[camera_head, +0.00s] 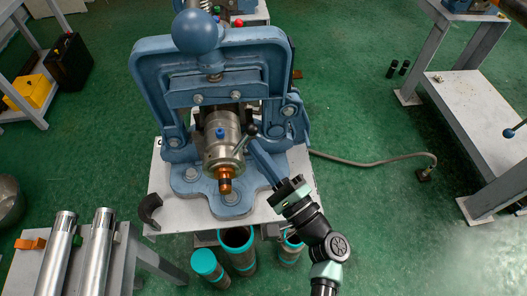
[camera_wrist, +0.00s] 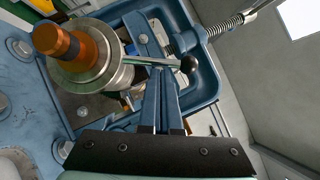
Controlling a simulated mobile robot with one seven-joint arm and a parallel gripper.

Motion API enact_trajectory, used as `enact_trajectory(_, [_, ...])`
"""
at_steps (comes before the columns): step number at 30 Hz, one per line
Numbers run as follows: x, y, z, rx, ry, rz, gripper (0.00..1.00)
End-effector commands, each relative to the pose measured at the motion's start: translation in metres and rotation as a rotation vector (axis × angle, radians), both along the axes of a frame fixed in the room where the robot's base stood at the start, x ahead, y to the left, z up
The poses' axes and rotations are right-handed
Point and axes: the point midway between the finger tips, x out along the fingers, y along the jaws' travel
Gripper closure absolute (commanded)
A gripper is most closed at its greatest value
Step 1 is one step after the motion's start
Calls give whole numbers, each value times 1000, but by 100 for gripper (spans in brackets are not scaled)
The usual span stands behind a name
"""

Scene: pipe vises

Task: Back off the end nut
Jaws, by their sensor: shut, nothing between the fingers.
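A blue pipe vise (camera_head: 150,75) stands on a small white table. A steel cylinder (camera_head: 222,135) lies in it with its near end facing me. A thin lever with a black ball knob (camera_head: 251,130) rises beside the cylinder. My gripper (camera_head: 255,148) is shut and empty. Its blue fingers (camera_wrist: 160,75) point at the lever, right of the end piece; I cannot tell whether they touch the lever.
The vise's blue ball handle (camera_head: 194,32) rises above its frame. Teal-ended pipes (camera_head: 238,240) stand below the front edge. Steel tubes (camera_head: 97,250) lie on a rack at left.

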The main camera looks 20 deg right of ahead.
Motion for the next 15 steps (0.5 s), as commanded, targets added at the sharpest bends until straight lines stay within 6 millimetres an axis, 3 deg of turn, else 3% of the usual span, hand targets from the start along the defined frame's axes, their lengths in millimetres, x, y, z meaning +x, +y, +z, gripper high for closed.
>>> enact_trajectory(15, [0, 4, 5, -54, 11, 1, 100])
